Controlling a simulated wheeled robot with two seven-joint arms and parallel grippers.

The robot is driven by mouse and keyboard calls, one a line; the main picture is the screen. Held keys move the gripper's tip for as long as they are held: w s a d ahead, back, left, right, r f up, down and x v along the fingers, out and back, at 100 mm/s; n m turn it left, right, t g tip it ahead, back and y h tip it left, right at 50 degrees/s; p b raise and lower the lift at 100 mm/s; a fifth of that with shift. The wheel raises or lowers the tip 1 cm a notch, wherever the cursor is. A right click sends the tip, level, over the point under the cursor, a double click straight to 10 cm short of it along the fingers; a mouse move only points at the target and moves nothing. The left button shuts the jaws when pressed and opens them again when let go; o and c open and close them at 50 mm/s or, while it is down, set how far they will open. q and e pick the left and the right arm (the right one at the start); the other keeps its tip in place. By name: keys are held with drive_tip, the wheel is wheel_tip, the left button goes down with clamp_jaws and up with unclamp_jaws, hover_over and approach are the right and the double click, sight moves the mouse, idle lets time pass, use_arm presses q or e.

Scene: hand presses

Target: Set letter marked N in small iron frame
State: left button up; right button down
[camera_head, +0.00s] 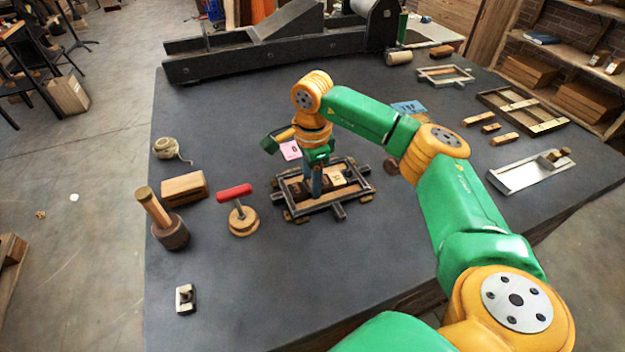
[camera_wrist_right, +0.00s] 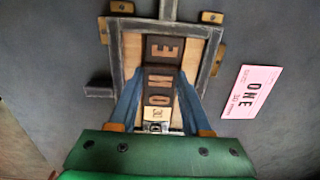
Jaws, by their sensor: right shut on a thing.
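The small iron frame (camera_head: 320,208) lies on the dark table, with a wooden inside. In the right wrist view, the frame (camera_wrist_right: 213,52) holds dark letter blocks in a row: E (camera_wrist_right: 165,48), N (camera_wrist_right: 160,76) and O (camera_wrist_right: 158,100). The N lies between E and O, looking in line with them. A pale block (camera_wrist_right: 156,114) with a small mark lies beside the O. My right gripper (camera_wrist_right: 161,77) points down into the frame with its blue fingers shut on the sides of the N. In the head view its fingers (camera_head: 316,184) hide part of the row. My left gripper is not in view.
A pink card reading ONE (camera_wrist_right: 249,91) lies beside the frame. Left of the frame stand a red-handled tool (camera_head: 238,212), a wooden block (camera_head: 184,189) and a mallet (camera_head: 165,220). A metal tray (camera_head: 515,178) lies at right. The front left of the table is mostly clear.

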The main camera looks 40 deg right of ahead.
sight(309, 181)
drive_tip(key=shift+s+a+f, duration=0.15)
drive_tip(key=shift+s+f, duration=0.3)
drive_tip(key=shift+f, duration=0.25)
drive_tip(key=shift+c, duration=1.8)
unclamp_jaws()
drive_tip(key=shift+r, duration=0.2)
drive_tip(key=shift+w+r+p, duration=0.2)
drive_tip(key=shift+r+p, duration=0.2)
drive_tip(key=shift+r, duration=0.1)
drive_tip(key=r, duration=0.1)
drive_tip(key=w+r+b, duration=0.1)
drive_tip(key=r, duration=0.1)
drive_tip(key=shift+w+r, duration=0.1)
drive_tip(key=shift+r, duration=0.05)
wheel_tip(309, 181, up, 8)
drive_tip(key=shift+s+r+p, duration=0.2)
drive_tip(key=shift+r+p, duration=0.05)
drive_tip(key=shift+p, duration=0.15)
drive_tip(key=shift+s, duration=0.1)
